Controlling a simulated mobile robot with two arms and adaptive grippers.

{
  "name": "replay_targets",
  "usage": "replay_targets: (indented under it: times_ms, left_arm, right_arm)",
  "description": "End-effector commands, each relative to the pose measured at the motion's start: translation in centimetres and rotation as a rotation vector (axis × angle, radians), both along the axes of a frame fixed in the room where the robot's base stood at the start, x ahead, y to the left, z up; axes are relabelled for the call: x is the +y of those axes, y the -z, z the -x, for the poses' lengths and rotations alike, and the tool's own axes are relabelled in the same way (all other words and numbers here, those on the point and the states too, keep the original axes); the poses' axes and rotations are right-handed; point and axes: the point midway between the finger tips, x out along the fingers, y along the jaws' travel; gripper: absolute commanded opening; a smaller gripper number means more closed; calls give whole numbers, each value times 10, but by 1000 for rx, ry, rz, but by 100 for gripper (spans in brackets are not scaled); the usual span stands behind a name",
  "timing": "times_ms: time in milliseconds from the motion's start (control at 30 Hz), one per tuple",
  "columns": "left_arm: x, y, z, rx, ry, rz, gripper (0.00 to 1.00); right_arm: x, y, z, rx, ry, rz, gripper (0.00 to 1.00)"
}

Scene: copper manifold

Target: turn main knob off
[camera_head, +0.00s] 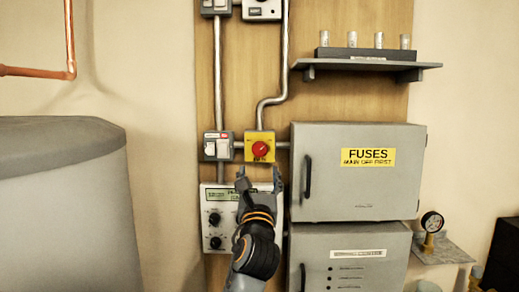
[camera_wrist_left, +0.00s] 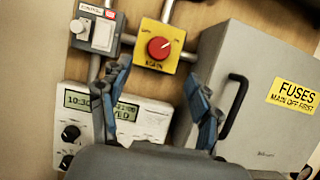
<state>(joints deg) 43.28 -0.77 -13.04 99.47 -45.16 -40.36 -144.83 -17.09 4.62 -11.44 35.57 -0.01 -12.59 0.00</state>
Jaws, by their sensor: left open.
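The main knob (camera_head: 260,149) is a round red knob on a yellow box (camera_head: 250,137) mounted on the wooden board. It also shows in the left wrist view (camera_wrist_left: 159,48), with its pointer mark tilted to the upper right. My left gripper (camera_head: 260,176) is open and empty, just below the yellow box. In the left wrist view its two fingers (camera_wrist_left: 160,95) stand apart, below and to either side of the yellow box, and the knob lies beyond the gap between them. The fingers do not appear to touch the knob. My right gripper is not in view.
A grey fuse cabinet (camera_head: 350,185) with a black handle stands right of the knob. A control switch (camera_head: 218,146) sits to its left. A white display panel (camera_head: 217,212) with black knobs lies below. A shelf (camera_head: 365,64) and metal conduit (camera_head: 285,60) are above.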

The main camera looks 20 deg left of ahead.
Motion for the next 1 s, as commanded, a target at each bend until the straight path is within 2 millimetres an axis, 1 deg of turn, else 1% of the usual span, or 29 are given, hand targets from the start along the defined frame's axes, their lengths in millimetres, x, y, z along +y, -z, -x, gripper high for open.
replay_targets:
  times_ms: [33, 200, 300, 400, 600, 900, 933, 967, 1000]
  left_arm:
    - [3, -9, -11, 3, -1, 2, 63]
    - [12, -23, -44, 2, 1, 3, 63]
    - [17, -29, -60, 2, 1, 3, 63]
    - [20, -33, -72, 1, 2, 4, 63]
    - [24, -36, -85, 2, 2, 2, 63]
    - [25, -36, -86, 2, 3, 2, 63]
    - [25, -36, -86, 2, 3, 2, 59]
    - [25, -36, -86, 2, 3, 2, 53]
    - [25, -36, -86, 1, 3, 2, 45]
  right_arm:
    - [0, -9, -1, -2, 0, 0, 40]
    - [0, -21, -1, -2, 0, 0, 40]
    - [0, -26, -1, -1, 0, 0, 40]
    - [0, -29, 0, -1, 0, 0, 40]
    - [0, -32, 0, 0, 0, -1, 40]
    - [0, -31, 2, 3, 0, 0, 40]
    - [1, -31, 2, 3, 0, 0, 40]
    - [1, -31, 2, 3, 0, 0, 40]
    - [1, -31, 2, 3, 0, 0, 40]
